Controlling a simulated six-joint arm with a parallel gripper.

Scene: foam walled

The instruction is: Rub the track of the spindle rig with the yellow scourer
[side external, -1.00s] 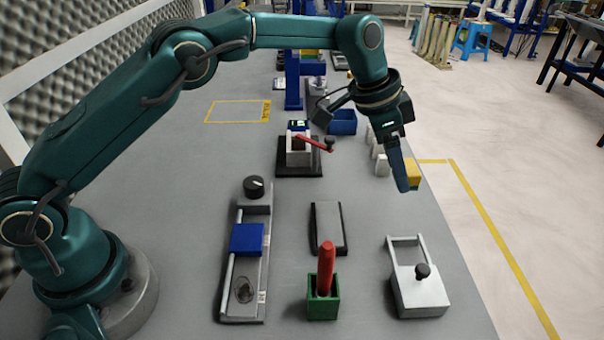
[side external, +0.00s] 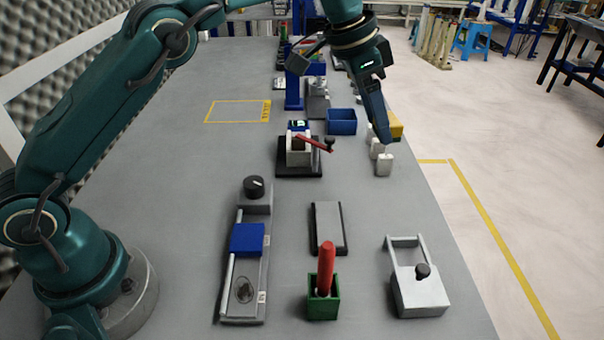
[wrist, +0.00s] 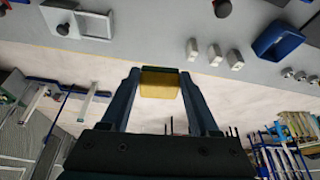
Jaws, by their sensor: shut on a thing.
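My gripper (side external: 386,134) is shut on the yellow scourer (side external: 396,126) and holds it in the air at the table's right side, behind the white blocks in the picture. In the wrist view the scourer (wrist: 159,86) sits between the two fingertips. What looks like the spindle rig (side external: 257,210) stands at the front left of the table, with a black knob (side external: 254,186), a blue block (side external: 247,238) and a long grey track (side external: 240,312). A dark mark (side external: 244,289) lies on the track in front of the blue block. My gripper is well apart from it.
A green holder (side external: 323,306) with an upright red-handled tool (side external: 326,265), a grey plate (side external: 328,228) and a white handled block (side external: 420,292) stand right of the rig. A red-cranked device (side external: 299,155), a blue bin (side external: 342,121) and white blocks (side external: 384,165) lie farther back.

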